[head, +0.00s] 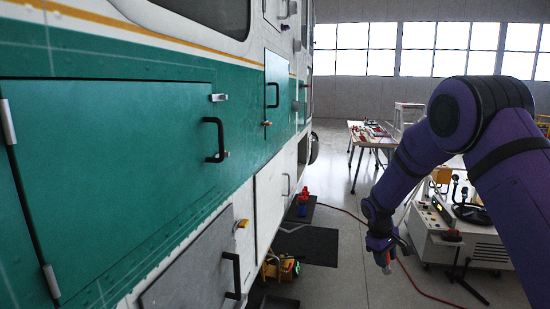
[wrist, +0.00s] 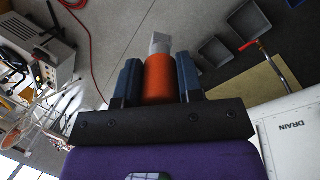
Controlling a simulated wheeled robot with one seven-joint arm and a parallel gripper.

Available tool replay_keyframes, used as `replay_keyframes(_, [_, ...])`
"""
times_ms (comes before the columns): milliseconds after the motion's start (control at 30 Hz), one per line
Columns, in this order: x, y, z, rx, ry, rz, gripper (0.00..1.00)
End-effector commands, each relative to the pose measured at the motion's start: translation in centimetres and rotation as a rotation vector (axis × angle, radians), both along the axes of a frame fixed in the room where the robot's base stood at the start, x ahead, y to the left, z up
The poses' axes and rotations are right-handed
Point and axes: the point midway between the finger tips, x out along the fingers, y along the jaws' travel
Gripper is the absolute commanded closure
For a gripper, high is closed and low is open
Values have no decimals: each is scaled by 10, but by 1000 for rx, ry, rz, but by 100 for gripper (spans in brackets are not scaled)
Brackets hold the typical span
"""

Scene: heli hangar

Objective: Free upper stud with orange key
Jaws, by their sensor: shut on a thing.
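My gripper (head: 387,262) hangs in free air over the floor, to the right of the helicopter's side and apart from it. In the wrist view its two blue fingers (wrist: 159,85) are shut on the orange key (wrist: 159,76), whose grey metal tip (wrist: 160,43) points away from the gripper. The helicopter's green and white side (head: 110,150) fills the left of the head view. I cannot tell which fitting is the upper stud.
A white ground cart (head: 450,245) stands at right, with a table (head: 372,138) behind it. A red hose (head: 350,215) crosses the floor. A yellow case (head: 280,268) and dark mats (head: 308,244) lie beside the helicopter. A white panel marked DRAIN (wrist: 292,135) shows in the wrist view.

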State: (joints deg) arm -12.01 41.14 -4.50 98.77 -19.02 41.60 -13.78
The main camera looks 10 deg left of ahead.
Motion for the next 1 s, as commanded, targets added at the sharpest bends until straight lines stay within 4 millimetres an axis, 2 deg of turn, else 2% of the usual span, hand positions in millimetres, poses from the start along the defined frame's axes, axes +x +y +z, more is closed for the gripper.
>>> replay_keyframes(33, [13,14,19,-43,-16,103,94])
replay_keyframes(200, [44,53,80,-196,-90,481,94])
replay_keyframes(400, [62,103,153,-349,-267,944,94])
replay_keyframes(500, [65,121,177,-389,-352,1106,94])
replay_keyframes(633, [66,137,198,-415,-434,1241,94])
replay_keyframes(1000, [62,166,238,-439,-605,1472,94])
